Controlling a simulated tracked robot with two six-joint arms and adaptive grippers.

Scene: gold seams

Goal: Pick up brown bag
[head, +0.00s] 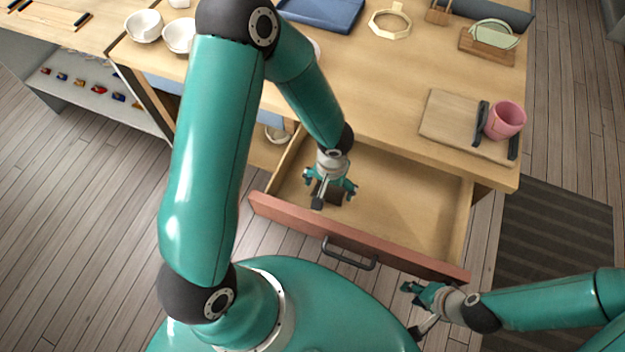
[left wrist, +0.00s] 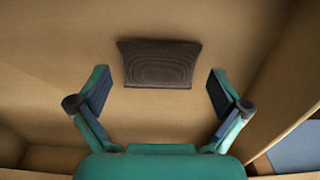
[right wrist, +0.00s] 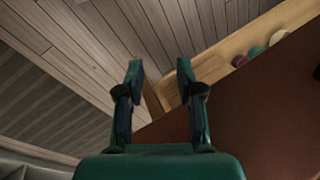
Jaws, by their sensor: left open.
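The brown bag (left wrist: 160,64) is a small dark brown piece with curved line markings. It lies on the floor of the open drawer, ahead of my left gripper (left wrist: 156,88) in the left wrist view. The fingers are open and spread wider than the bag, with nothing between them. In the head view my left gripper (head: 331,190) points down into the drawer and partly hides the bag (head: 334,196). My right gripper (head: 411,309) is outside the drawer, near its front right corner. It is open and empty, as the right wrist view also shows (right wrist: 160,70).
The drawer's reddish front (head: 300,222) and side walls surround the left gripper. The tabletop above carries a wooden board (head: 450,120) with a pink cup (head: 506,121), white bowls (head: 144,26) and a blue tray (head: 320,12). The drawer's right part is clear.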

